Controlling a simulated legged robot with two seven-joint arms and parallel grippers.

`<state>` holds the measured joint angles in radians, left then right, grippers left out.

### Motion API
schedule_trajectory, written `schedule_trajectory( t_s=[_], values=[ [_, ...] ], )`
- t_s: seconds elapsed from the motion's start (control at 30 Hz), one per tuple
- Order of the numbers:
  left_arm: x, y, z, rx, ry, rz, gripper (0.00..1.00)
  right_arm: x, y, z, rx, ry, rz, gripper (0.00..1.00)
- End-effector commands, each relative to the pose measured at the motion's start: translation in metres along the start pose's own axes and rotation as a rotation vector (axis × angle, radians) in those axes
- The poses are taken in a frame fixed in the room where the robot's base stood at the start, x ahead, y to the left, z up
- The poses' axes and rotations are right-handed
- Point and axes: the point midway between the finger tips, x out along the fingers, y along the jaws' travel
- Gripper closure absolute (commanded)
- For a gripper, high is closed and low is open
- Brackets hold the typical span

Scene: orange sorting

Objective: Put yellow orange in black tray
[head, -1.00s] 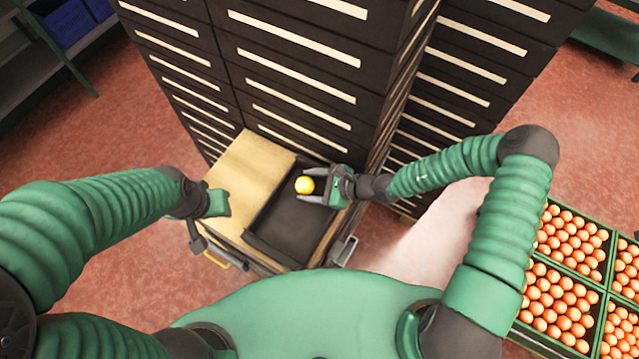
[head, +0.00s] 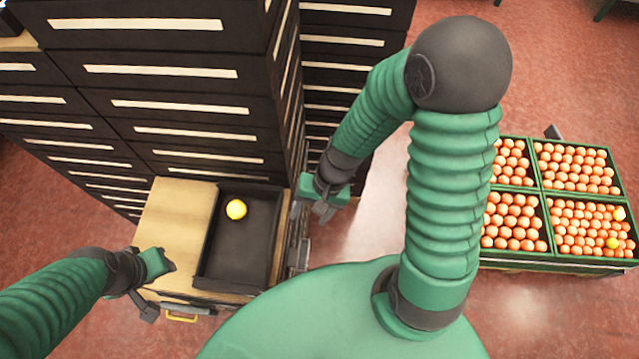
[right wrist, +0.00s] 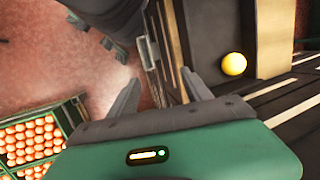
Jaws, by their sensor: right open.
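A yellow orange (head: 236,209) lies in the black tray (head: 240,262), near the tray's far left part. The orange also shows in the right wrist view (right wrist: 233,64), with the tray (right wrist: 205,40) around it. My right gripper (head: 322,208) is open and empty, to the right of the tray and apart from it. Its two spread fingers show in the right wrist view (right wrist: 158,92) with nothing between them. My left gripper (head: 160,285) is left of the tray by the wooden top; its finger opening is not clear.
The tray sits on a wooden-topped cart (head: 175,225). Tall black drawer cabinets (head: 170,100) stand behind it. Green crates of oranges (head: 575,200) stand at right, with yellow ones (head: 612,243) in the near right crate. Red floor lies between cart and crates.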

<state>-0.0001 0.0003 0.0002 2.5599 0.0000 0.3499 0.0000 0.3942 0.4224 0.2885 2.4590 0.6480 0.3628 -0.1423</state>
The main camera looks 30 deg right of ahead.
Motion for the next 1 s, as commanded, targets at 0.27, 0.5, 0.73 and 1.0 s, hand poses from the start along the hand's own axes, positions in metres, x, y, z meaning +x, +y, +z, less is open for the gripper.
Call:
schedule_trajectory(
  t_s=[0.27, 0.5, 0.73, 1.0],
  values=[
    [0.000, 0.000, 0.000, -0.001, 0.000, 0.000, 0.64, -0.088, 0.005, -0.020, -0.612, 0.290, 0.249, 0.43],
    [0.000, 0.000, 0.000, 0.000, 0.000, 0.000, 0.64, -0.092, 0.006, -0.023, -0.636, 0.299, 0.259, 0.43],
    [0.000, 0.000, 0.000, 0.000, 0.000, 0.000, 0.64, -0.092, 0.005, -0.022, -0.635, 0.299, 0.260, 0.43],
    [0.000, 0.000, 0.000, 0.000, 0.000, 0.000, 0.64, -0.091, 0.005, -0.022, -0.635, 0.298, 0.260, 0.43]
  ],
)
